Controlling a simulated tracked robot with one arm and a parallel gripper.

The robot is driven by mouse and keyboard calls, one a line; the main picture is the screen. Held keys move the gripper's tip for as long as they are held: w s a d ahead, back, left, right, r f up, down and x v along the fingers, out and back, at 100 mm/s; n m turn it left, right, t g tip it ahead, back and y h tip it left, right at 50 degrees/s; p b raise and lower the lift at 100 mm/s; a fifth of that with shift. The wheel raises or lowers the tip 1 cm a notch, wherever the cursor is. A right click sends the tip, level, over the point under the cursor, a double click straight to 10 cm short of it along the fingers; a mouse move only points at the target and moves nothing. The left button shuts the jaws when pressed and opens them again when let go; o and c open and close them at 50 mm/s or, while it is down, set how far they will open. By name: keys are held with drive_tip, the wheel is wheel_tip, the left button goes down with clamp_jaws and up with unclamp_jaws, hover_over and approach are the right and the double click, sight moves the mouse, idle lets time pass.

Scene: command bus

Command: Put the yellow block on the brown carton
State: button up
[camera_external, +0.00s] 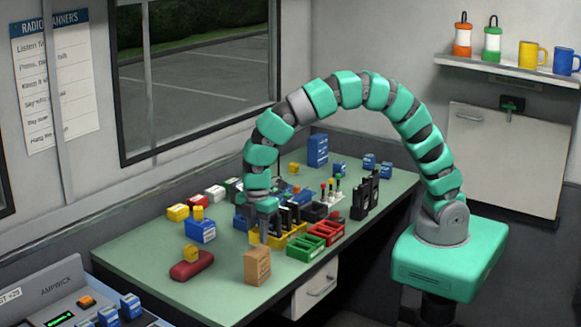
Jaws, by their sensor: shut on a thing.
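The brown carton (257,267) stands upright near the front edge of the green table, with small markings on its front. My gripper (264,238) points down just behind and above the carton. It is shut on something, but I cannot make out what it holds. One small yellow block (191,252) rests on a dark red case at the front left. Another small yellow block (198,212) sits on a blue box. I cannot tell which yellow block is meant. The carton's top shows no block on it.
Beside the gripper stand a yellow tray (284,238), a green tray (306,246) and a red tray (328,231). Black radios (365,195) stand at the right. The red case (192,266) lies left of the carton.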

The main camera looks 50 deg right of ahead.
sight(258, 229)
wheel_tip(258, 229, down, 2)
drive_tip(key=shift+f, duration=0.1)
drive_tip(key=o, duration=1)
wheel_tip(258, 229, up, 12)
drive_tip(key=shift+r, duration=0.15)
